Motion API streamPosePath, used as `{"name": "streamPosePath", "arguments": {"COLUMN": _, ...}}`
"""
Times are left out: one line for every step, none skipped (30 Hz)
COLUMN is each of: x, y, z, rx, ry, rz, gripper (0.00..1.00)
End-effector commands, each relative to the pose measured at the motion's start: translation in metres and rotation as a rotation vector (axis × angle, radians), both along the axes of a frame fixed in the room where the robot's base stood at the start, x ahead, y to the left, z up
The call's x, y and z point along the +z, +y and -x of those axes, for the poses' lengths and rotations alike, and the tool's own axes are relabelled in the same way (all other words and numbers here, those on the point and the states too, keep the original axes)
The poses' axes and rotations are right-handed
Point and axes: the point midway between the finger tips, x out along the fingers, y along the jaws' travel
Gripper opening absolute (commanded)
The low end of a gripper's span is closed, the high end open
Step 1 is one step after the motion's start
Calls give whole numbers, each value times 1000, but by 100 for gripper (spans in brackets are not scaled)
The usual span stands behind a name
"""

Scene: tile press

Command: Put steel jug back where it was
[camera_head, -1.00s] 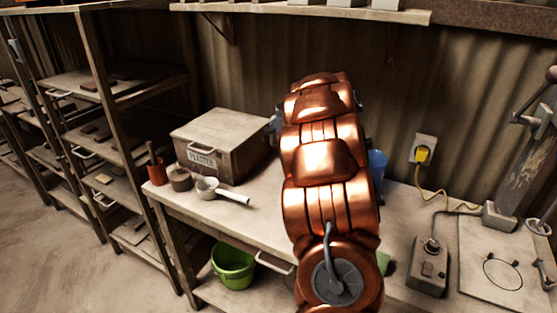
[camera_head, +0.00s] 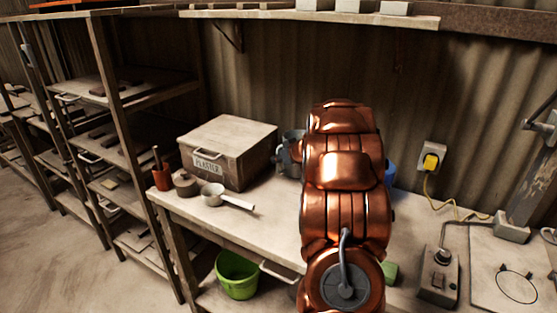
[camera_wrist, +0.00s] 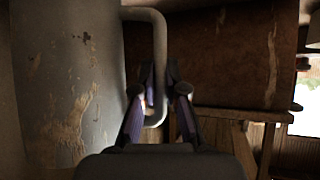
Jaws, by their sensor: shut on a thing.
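The steel jug (camera_wrist: 70,90) fills the left of the wrist view, grey and scuffed, with its bent handle (camera_wrist: 158,50) towards my gripper (camera_wrist: 160,90). My gripper's two fingers are shut on the handle, one on each side of it. In the head view a grey part of the jug (camera_head: 291,153) shows between the plaster box and my copper arm. My arm hides the rest of the jug and my gripper there. I cannot tell whether the jug's base touches the bench.
The plaster box (camera_head: 222,150) stands at the back of the bench (camera_head: 270,225), left of the jug. A white ladle (camera_head: 214,194), a dark pot (camera_head: 186,184) and a red cup (camera_head: 162,179) are at the left end. A blue thing (camera_head: 391,174) stands right of my arm.

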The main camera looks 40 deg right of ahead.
Motion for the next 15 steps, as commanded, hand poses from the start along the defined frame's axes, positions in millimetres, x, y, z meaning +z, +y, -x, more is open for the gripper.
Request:
{"name": "streamPosePath", "arguments": {"x": 2, "y": 0, "z": 0, "rx": 0, "ry": -3, "rz": 3, "gripper": 0}}
{"name": "streamPosePath", "arguments": {"x": 2, "y": 0, "z": 0, "rx": 0, "ry": -3, "rz": 3, "gripper": 0}}
{"name": "streamPosePath", "arguments": {"x": 2, "y": 0, "z": 0, "rx": 0, "ry": -2, "rz": 2, "gripper": 0}}
{"name": "streamPosePath", "arguments": {"x": 2, "y": 0, "z": 0, "rx": 0, "ry": -3, "rz": 2, "gripper": 0}}
{"name": "streamPosePath", "arguments": {"x": 1, "y": 0, "z": 0, "rx": 0, "ry": -2, "rz": 2, "gripper": 0}}
{"name": "streamPosePath", "arguments": {"x": 0, "y": 0, "z": 0, "rx": 0, "ry": -2, "rz": 2, "gripper": 0}}
{"name": "streamPosePath", "arguments": {"x": 0, "y": 0, "z": 0, "rx": -1, "ry": -2, "rz": 1, "gripper": 0}}
{"name": "streamPosePath", "arguments": {"x": -1, "y": 0, "z": 0, "rx": -1, "ry": -1, "rz": 1, "gripper": 13}}
{"name": "streamPosePath", "arguments": {"x": -1, "y": 0, "z": 0, "rx": -1, "ry": -1, "rz": 1, "gripper": 17}}
{"name": "streamPosePath", "arguments": {"x": -1, "y": 0, "z": 0, "rx": -1, "ry": -1, "rz": 1, "gripper": 20}}
{"name": "streamPosePath", "arguments": {"x": -1, "y": 0, "z": 0, "rx": -1, "ry": -1, "rz": 1, "gripper": 23}}
{"name": "streamPosePath", "arguments": {"x": -1, "y": 0, "z": 0, "rx": -1, "ry": -1, "rz": 1, "gripper": 28}}
{"name": "streamPosePath", "arguments": {"x": -1, "y": 0, "z": 0, "rx": -1, "ry": 0, "rz": 1, "gripper": 31}}
{"name": "streamPosePath", "arguments": {"x": -1, "y": 0, "z": 0, "rx": -1, "ry": 0, "rz": 1, "gripper": 34}}
{"name": "streamPosePath", "arguments": {"x": -1, "y": 0, "z": 0, "rx": -1, "ry": 0, "rz": 1, "gripper": 36}}
